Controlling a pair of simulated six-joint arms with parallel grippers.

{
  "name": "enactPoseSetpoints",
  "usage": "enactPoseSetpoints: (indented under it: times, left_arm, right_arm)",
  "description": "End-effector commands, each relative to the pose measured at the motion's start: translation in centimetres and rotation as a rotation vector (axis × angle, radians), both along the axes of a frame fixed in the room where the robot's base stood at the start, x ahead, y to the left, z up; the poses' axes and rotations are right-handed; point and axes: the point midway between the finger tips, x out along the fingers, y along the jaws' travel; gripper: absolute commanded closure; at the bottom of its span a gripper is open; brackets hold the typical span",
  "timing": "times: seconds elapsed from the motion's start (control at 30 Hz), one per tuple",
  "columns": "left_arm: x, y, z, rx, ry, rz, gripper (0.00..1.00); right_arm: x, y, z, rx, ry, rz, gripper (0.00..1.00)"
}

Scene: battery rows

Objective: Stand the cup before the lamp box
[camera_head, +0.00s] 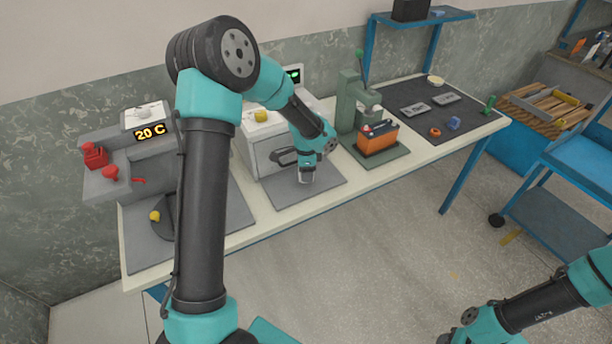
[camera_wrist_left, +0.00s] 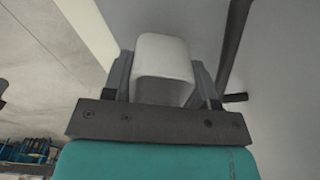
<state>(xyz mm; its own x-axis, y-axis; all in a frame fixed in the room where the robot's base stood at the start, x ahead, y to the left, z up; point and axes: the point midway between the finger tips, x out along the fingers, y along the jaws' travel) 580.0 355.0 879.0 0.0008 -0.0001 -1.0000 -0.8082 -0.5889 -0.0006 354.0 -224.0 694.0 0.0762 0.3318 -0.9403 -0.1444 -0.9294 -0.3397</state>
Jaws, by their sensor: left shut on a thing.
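My left gripper (camera_head: 306,174) is shut on a white cup. The cup (camera_wrist_left: 163,62) sits between the two dark fingers in the left wrist view. In the head view the gripper points down over a grey mat (camera_head: 328,187), in front of a white box (camera_head: 262,155) with a yellow knob on top; this may be the lamp box, but I see no label. The cup is small in the head view, and I cannot tell whether it touches the mat. My right arm shows at the lower right; its gripper is out of view.
A grey unit reading 20 C (camera_head: 150,132) with red knobs stands at the left. A green press (camera_head: 352,108) and an orange bin (camera_head: 378,142) stand right of the white box. A dark mat (camera_head: 405,125) with small parts lies farther right. The table's front edge is close.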

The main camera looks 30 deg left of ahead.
Motion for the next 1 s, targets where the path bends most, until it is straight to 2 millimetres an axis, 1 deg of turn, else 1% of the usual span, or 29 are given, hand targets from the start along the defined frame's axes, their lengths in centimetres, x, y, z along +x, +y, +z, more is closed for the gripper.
enactPoseSetpoints:
  times: [0.03,0.1,0.2,0.6,0.63,0.73,1.0]
  left_arm:
    - [-0.1,0.0,-0.8,0.000,0.004,0.000,0.70]
    - [-0.1,0.0,-1.7,-0.001,0.004,0.000,0.70]
    - [-0.1,0.0,-2.4,0.000,0.002,0.001,0.70]
    - [-0.1,0.0,-2.8,0.000,0.001,0.001,0.70]
    - [0.0,0.0,-2.8,0.000,0.001,0.001,0.47]
    - [0.0,0.0,-2.8,-0.001,0.001,0.001,0.37]
    - [0.0,0.0,-2.7,0.000,0.000,0.001,0.37]
  right_arm:
    - [0.0,0.0,0.0,0.000,0.000,0.000,0.57]
    - [0.0,0.0,0.0,0.000,0.000,0.000,0.57]
    - [0.0,0.0,0.0,0.000,0.000,0.000,0.57]
    - [0.0,0.0,0.0,0.000,0.000,0.000,0.57]
    - [0.0,0.0,0.0,0.000,0.000,0.000,0.57]
    - [0.0,0.0,0.0,0.000,0.000,0.000,0.57]
    - [0.0,0.0,0.0,0.000,0.000,0.000,0.57]
